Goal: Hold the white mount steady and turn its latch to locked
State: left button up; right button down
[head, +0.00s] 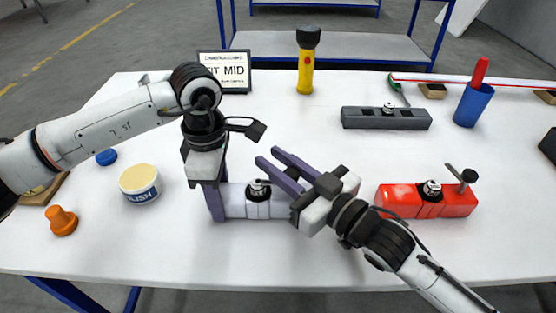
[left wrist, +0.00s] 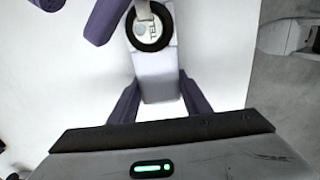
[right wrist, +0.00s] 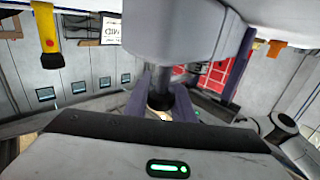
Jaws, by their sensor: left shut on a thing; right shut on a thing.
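The white mount (head: 240,203) lies on the table in the head view, with a dark ring and metal fitting on top. The left wrist view shows its pale body (left wrist: 158,80) and black ring (left wrist: 150,30). My left gripper (head: 218,203) comes down from above and is shut on the mount's left end. My right gripper (head: 274,160) reaches in from the right, its purple fingers beside the ring. In the right wrist view its fingers close around a dark post, seemingly the latch handle (right wrist: 160,98). The head view does not clearly show that handle or its angle.
A red mount (head: 395,201) with a raised black-knobbed lever stands to the right, a grey mount (head: 385,118) behind. A tub (head: 139,182) and orange knob (head: 62,221) are left. A flashlight (head: 306,75), sign (head: 226,70) and blue cup (head: 473,104) stand farther back. The front table strip is clear.

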jog(key=shift+y, duration=0.3)
jog(key=c, duration=1.5)
grip_release()
jog(key=v, duration=1.2)
jog(key=shift+r, duration=0.25)
pick_arm(q)
jog(key=o, duration=1.2)
